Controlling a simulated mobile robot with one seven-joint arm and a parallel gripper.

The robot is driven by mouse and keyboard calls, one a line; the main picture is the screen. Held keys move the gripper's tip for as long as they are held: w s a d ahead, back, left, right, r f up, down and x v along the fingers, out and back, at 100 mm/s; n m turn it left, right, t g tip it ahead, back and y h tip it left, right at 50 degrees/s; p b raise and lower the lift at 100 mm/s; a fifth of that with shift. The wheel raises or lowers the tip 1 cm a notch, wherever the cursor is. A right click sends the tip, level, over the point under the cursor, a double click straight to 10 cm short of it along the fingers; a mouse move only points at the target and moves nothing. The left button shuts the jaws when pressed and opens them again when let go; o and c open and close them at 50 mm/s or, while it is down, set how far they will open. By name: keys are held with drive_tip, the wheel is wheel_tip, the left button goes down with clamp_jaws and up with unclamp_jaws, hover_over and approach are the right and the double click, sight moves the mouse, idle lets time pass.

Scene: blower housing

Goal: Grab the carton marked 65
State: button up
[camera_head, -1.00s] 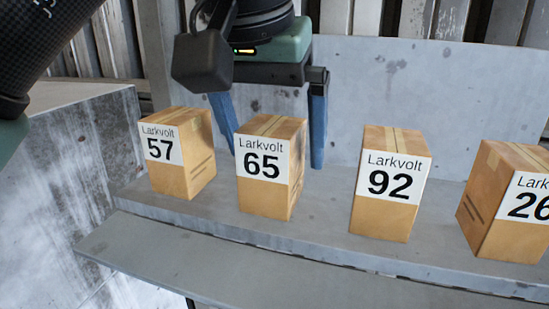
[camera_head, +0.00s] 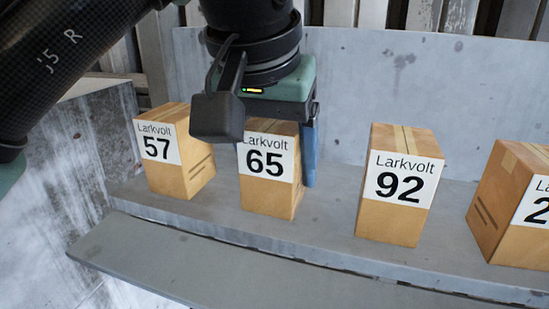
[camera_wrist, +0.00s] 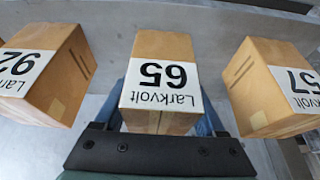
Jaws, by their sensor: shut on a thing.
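The carton marked 65 (camera_head: 268,184) is a brown box with a white Larkvolt label, standing upright on the grey shelf (camera_head: 325,215). My gripper (camera_head: 275,165) is over it from above and behind, shut on its sides. One blue finger shows along the carton's right side in the head view; the other is hidden behind the carton and wrist housing. In the wrist view the carton 65 (camera_wrist: 165,90) appears upside down between the blue fingers (camera_wrist: 165,118), in front of the dark gripper body.
The carton marked 57 (camera_head: 175,175) stands close on the left. The carton marked 92 (camera_head: 390,217) stands to the right, and another carton (camera_head: 500,235) is at the right edge. A grey back panel (camera_head: 430,95) rises behind the shelf.

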drive_tip(key=shift+f, duration=0.2)
drive_tip(key=shift+c, duration=0.8)
